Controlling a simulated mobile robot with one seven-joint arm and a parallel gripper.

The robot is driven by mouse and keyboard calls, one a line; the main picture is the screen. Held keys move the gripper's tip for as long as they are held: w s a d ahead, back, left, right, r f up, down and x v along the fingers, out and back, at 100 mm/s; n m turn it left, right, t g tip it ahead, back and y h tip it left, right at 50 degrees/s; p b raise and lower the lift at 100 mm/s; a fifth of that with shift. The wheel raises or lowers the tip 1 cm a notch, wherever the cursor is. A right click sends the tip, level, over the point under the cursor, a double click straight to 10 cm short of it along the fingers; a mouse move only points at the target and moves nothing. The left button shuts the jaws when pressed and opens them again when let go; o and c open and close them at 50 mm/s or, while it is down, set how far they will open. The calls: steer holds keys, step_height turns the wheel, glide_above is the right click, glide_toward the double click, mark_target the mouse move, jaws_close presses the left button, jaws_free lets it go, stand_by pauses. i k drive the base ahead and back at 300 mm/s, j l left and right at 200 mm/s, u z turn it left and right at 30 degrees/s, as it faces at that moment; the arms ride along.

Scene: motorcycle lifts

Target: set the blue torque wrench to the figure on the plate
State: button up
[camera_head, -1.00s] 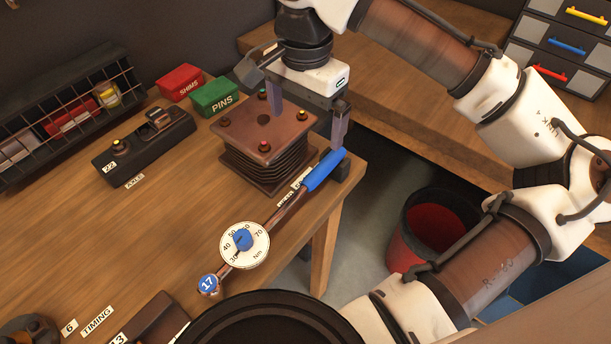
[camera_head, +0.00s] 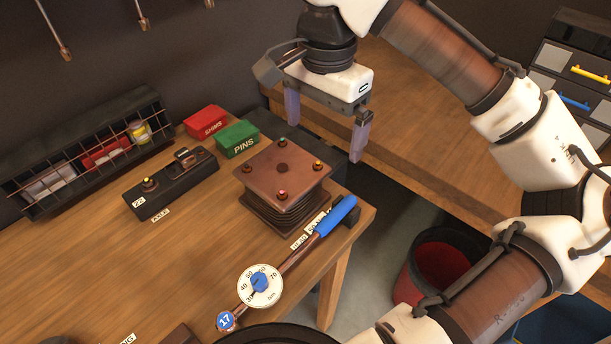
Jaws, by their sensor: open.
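The torque wrench lies slantwise on the wooden bench, its blue handle (camera_head: 336,215) at the bench's right edge. Its round white dial (camera_head: 262,299) carries figures from about 30 to 70 and "Nm", with a blue knob (camera_head: 259,281) at its centre. The exact setting is too small to read. A round blue tag (camera_head: 226,320) at the lower end reads 17. White label plates (camera_head: 308,232) lie beside the handle, partly covered and not legible. My gripper (camera_head: 325,139) is open and empty, in the air above and behind the handle, touching nothing.
A brown bolted plate on a bellows block (camera_head: 284,170) stands just behind the wrench. Green PINS (camera_head: 237,138) and red SHIMS (camera_head: 207,121) boxes, a black holder marked 22 (camera_head: 170,183) and a caged rack (camera_head: 90,150) stand further left. A red-lined bin (camera_head: 440,268) is on the floor.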

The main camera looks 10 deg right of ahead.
mark_target(258, 281)
steer(key=k, duration=1)
